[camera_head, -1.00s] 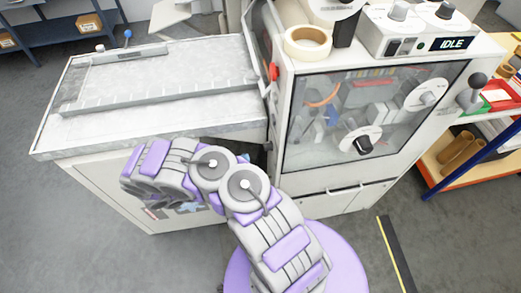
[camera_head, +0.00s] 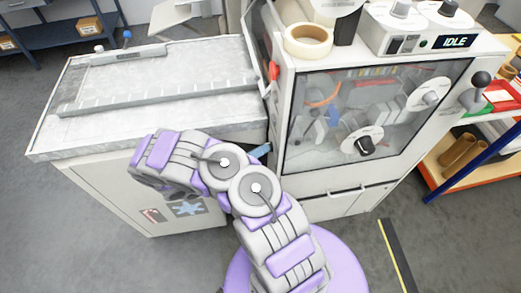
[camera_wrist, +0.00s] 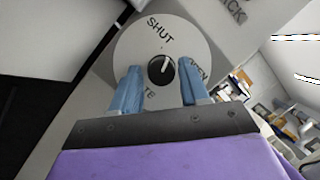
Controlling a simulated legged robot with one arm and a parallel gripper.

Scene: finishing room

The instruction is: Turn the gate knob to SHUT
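In the wrist view, the gate knob (camera_wrist: 161,70) is a small black knob with a white mark, at the middle of a round white dial (camera_wrist: 161,42). SHUT is printed at the top of the dial. Another word on the right and one at the bottom are partly hidden by my fingers. The white mark points up and slightly right, not squarely at either word. My gripper (camera_wrist: 159,66) is open, its two blue fingers apart on either side of the knob in this view; contact is not visible. In the head view, only a bit of blue finger shows behind my arm, and this knob is hidden.
The white machine (camera_head: 291,139) has a glass front with two other dials, and a display reading IDLE (camera_head: 455,42) on top. A tape roll (camera_head: 308,40) lies on it. A metal-topped bench (camera_head: 160,112) stands left, a shelf (camera_head: 438,172) right.

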